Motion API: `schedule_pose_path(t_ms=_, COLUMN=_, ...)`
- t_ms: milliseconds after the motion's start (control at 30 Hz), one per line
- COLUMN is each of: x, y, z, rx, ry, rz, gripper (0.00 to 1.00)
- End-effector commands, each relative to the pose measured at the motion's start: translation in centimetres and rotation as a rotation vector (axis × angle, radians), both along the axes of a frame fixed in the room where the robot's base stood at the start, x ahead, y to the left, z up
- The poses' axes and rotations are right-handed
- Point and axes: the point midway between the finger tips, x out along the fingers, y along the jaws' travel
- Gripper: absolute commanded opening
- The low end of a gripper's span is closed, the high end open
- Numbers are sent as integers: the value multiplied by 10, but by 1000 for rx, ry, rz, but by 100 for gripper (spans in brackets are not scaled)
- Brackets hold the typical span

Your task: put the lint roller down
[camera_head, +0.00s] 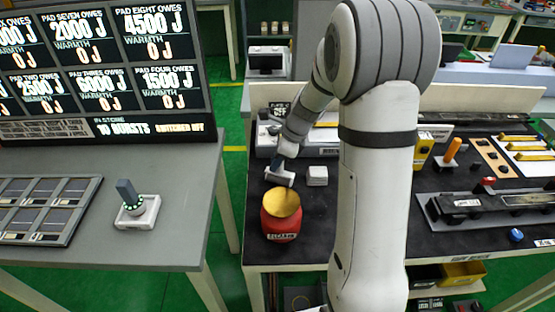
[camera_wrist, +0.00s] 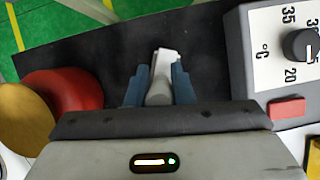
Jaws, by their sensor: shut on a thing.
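My gripper (camera_wrist: 158,88) has two blue fingers, which are closed on a grey and white piece that I take to be the lint roller (camera_wrist: 165,58). Its pale end sticks out beyond the fingertips over the black mat. In the head view the white end of the lint roller (camera_head: 280,178) shows low over the black bench top, behind the red pot. I cannot tell whether it touches the surface.
A red pot (camera_head: 281,226) with a yellow top stands close in front of my gripper. In the wrist view a box with a dial (camera_wrist: 280,60) stands at right. Bare black mat (camera_wrist: 95,52) lies between.

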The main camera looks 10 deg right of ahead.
Motion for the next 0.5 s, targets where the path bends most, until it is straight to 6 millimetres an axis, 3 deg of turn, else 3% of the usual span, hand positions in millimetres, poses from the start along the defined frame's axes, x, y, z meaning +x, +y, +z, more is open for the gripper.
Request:
schedule_pose_path(t_ms=133, x=0, y=0, z=-4, rx=0, ry=1, rz=0, gripper=0)
schedule_pose_path(t_ms=167, x=0, y=0, z=-3, rx=0, ry=0, rz=1, gripper=22)
schedule_pose_path(t_ms=400, x=0, y=1, z=-3, rx=0, ry=1, rz=1, gripper=42)
schedule_pose_path(t_ms=500, x=0, y=1, z=-3, rx=0, ry=1, rz=1, gripper=43)
